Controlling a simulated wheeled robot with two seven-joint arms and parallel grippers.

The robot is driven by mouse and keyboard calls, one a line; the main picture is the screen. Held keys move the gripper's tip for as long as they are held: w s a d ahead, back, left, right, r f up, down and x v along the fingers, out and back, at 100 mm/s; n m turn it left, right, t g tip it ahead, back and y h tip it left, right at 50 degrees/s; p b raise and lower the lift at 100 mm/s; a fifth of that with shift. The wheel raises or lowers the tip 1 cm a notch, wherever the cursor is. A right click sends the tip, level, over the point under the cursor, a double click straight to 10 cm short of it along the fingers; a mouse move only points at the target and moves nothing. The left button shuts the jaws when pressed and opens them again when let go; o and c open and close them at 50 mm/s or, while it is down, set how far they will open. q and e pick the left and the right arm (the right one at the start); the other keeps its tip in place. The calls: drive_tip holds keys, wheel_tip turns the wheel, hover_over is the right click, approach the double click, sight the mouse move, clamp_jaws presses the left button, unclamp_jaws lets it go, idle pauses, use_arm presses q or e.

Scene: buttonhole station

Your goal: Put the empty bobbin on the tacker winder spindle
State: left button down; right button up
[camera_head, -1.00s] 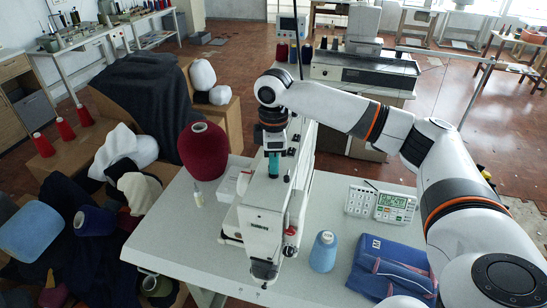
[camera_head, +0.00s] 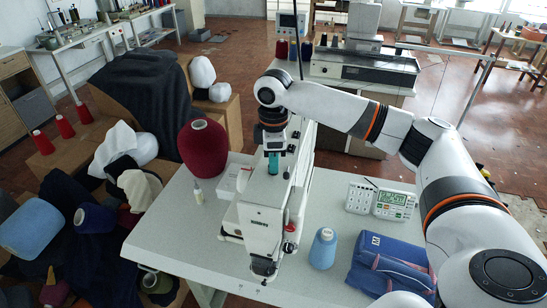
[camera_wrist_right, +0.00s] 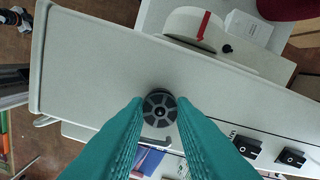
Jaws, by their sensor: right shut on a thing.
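The white tacker (camera_head: 262,215) stands on the grey table. My right gripper (camera_head: 273,163) reaches down over its top from above, with its teal fingers close to the top surface. In the right wrist view the teal fingers (camera_wrist_right: 159,118) close in on the sides of a dark grey bobbin (camera_wrist_right: 159,103) with round holes and a dark centre. The bobbin is over the pale tacker top (camera_wrist_right: 100,75). The winder spindle cannot be made out; the bobbin covers the spot below it. I cannot tell whether the bobbin sits on it. My left gripper is not in view.
Black switches (camera_wrist_right: 290,157) sit on the tacker top near the bobbin. A red yarn cone (camera_head: 203,148) and a small bottle (camera_head: 197,191) stand to the left.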

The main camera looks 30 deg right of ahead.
drive_tip(key=o, duration=1)
drive_tip(key=shift+w+r, duration=0.1)
drive_tip(key=shift+r, duration=0.4)
wheel_tip(320, 180, up, 11)
drive_tip(key=shift+b, duration=1.05)
